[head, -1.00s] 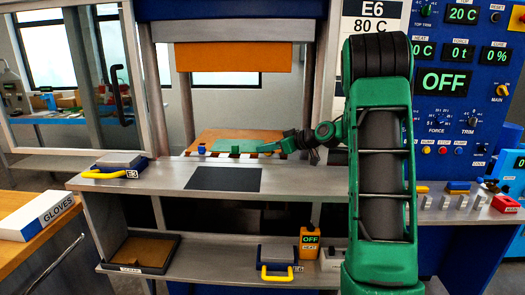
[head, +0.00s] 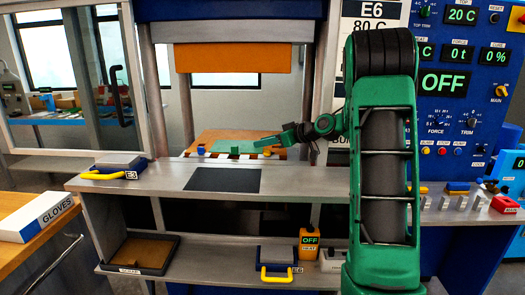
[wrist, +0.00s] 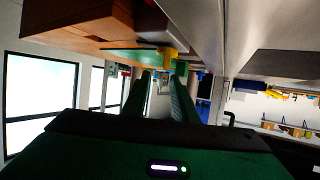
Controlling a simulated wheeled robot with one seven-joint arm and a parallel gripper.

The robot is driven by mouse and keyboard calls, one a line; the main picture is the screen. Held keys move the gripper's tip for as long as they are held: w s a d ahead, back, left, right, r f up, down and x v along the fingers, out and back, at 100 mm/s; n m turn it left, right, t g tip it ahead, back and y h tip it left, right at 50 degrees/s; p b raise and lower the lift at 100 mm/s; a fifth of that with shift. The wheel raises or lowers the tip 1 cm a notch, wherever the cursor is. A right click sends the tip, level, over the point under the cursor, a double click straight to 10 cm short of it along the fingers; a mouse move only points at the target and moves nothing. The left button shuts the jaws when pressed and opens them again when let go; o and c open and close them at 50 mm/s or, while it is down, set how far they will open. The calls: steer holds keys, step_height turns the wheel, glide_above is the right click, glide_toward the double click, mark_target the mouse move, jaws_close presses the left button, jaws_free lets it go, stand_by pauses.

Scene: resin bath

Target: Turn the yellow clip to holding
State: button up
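The yellow clip (wrist: 167,52) shows in the wrist view at the edge of a green plate (wrist: 125,58), just beyond my fingertips. In the head view it is too small to make out surely, and I cannot read its setting. My gripper (wrist: 162,76) is open, its two green fingers apart with a gap between them and nothing held. In the head view my gripper (head: 260,141) reaches in from the right over the right part of the green plate (head: 235,145), inside the press opening.
A blue clip-like piece (head: 201,149) stands at the plate's left end. An orange panel (head: 233,57) hangs above the opening. The steel shelf (head: 310,180) in front has a dark mat (head: 225,179) and a yellow-handled block (head: 115,167). The control panel (head: 465,60) stands right.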

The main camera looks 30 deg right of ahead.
steer(key=s+a+r, duration=0.3)
steer(key=a+r, duration=0.5)
steer(key=a, duration=0.3)
steer(key=shift+r, duration=0.15)
steer(key=shift+a, duration=0.1)
